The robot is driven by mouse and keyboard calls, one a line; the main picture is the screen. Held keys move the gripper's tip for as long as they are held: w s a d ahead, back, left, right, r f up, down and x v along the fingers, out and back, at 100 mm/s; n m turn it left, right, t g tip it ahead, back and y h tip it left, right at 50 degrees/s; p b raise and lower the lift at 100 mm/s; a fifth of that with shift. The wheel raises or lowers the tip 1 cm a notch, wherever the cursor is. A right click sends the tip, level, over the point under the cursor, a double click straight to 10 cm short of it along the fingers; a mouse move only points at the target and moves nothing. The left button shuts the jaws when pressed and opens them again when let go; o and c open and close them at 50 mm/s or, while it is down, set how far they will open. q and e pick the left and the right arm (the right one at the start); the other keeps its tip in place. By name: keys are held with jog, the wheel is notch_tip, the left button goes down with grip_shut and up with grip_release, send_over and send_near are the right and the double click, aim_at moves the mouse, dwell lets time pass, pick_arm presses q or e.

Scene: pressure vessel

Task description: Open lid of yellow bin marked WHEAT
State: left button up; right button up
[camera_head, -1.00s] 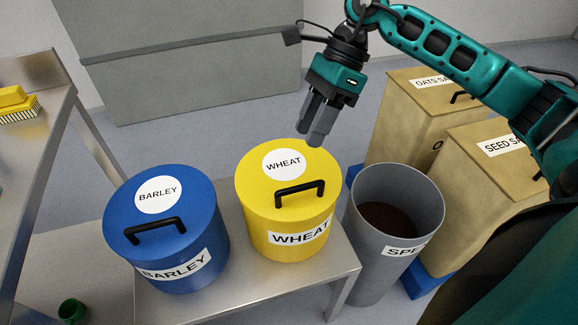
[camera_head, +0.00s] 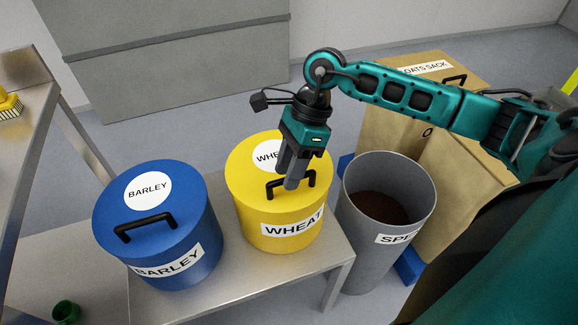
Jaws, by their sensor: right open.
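The yellow bin marked WHEAT (camera_head: 250,215) stands upright on a metal bench, with its lid on. Its lid carries a round WHEAT label, partly hidden by my gripper, and a black bar handle (camera_head: 311,179). My right gripper (camera_head: 290,182) points down over the lid, its fingers at the handle and overlapping it in the picture. It is open; I cannot tell whether the fingers touch or straddle the bar.
A blue BARLEY bin (camera_head: 155,230) stands just left on the metal bench (camera_head: 235,275).

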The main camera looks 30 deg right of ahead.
jog(key=shift+f, duration=0.1)
grip_shut()
dwell(0.3)
dwell(0.4)
